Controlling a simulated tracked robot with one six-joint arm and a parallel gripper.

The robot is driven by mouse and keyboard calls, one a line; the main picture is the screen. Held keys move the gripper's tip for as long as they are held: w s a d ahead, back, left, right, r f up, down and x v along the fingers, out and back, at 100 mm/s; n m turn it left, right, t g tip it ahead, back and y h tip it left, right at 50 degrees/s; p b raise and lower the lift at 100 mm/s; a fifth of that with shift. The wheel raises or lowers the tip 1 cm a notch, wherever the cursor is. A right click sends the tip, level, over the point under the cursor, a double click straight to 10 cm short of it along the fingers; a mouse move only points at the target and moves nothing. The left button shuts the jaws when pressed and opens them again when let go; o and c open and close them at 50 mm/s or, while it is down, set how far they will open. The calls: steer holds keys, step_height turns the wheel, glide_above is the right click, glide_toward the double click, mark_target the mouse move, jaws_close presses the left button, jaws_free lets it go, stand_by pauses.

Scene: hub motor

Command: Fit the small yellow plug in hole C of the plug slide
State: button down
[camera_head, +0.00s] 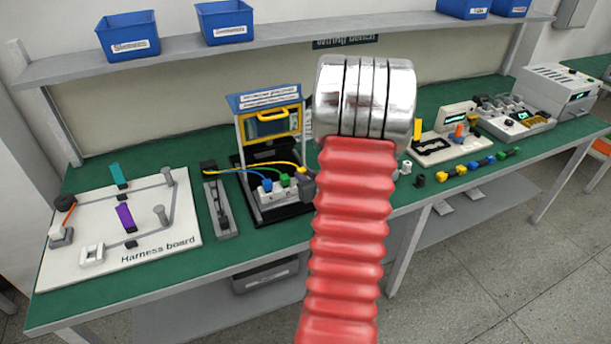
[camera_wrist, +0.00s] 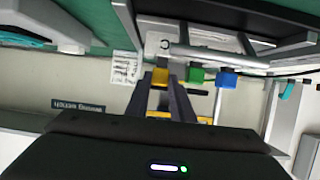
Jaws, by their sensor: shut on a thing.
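The plug slide is a pale block (camera_head: 271,198) inside the upright test stand in the head view. A blue plug (camera_head: 267,184) and a green plug (camera_head: 285,180) stand in it. In the wrist view the blue plug (camera_wrist: 227,79) and green plug (camera_wrist: 196,76) are in a row with the small yellow plug (camera_wrist: 162,75), beside the letter C on the slide's bar (camera_wrist: 205,54). My gripper (camera_wrist: 163,86) is shut on the yellow plug at that end of the row. My gripper also shows in the head view (camera_head: 308,186), partly behind my arm. How deep the yellow plug sits, I cannot tell.
The stand's blue-topped frame (camera_head: 266,99) rises just behind the slide, with yellow and blue cables nearby. A grey rail fixture (camera_head: 219,208) and the harness board (camera_head: 120,225) lie left. Several coloured connectors (camera_head: 477,164) lie right. My arm hides the bench middle.

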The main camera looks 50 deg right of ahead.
steer(key=shift+f, duration=0.4)
steer(key=c, duration=1.5)
jaws_free()
steer(key=shift+o, duration=0.2)
steer(key=v, duration=1.3)
steer(key=shift+s, duration=0.3)
steer(key=shift+w+a+r, duration=0.1)
steer(key=shift+a+r, duration=0.05)
